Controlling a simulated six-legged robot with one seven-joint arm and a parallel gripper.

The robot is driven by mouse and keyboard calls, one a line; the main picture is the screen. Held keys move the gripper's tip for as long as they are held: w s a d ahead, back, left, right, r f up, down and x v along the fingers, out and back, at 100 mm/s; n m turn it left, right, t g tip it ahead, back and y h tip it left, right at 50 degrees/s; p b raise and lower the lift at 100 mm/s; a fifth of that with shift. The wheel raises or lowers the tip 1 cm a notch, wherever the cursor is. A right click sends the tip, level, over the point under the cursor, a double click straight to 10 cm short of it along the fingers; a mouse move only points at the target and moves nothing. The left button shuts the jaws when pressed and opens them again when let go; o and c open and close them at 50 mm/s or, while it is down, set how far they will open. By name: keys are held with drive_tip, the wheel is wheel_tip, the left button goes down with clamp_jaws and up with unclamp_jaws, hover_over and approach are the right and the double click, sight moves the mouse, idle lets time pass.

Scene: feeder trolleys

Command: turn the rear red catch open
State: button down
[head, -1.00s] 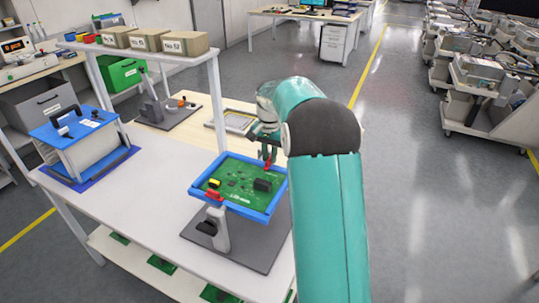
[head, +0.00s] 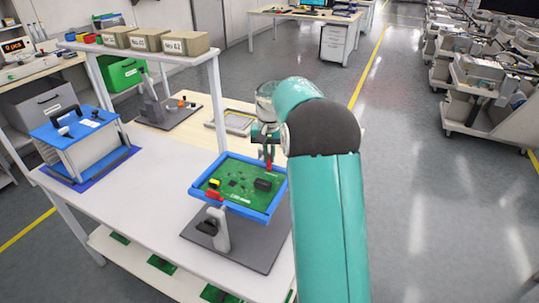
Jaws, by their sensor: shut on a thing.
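The rear red catch (head: 269,167) sits at the far right corner of a blue frame (head: 256,216) that holds a green circuit board (head: 233,186). My gripper (head: 269,160) comes down from above and is shut on this catch. The fingers hide much of the catch, so its exact turn is hard to tell. A second red catch (head: 213,196) shows at the near left edge of the frame. The frame stands on a grey post over a dark base plate (head: 262,255).
A blue-topped case (head: 75,127) stands on the left of the white table (head: 150,190). A shelf with several boxes (head: 185,43) rises behind, its upright post (head: 220,115) left of my gripper.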

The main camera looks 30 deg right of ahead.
drive_tip(key=n, duration=0.7)
drive_tip(key=shift+a, duration=0.1)
drive_tip(key=n, duration=0.6)
drive_tip(key=shift+a, duration=0.1)
drive_tip(key=shift+n, duration=0.4)
drive_tip(key=c, duration=1.5)
unclamp_jaws()
drive_tip(key=shift+c, duration=0.2)
wheel_tip(320, 180, up, 14)
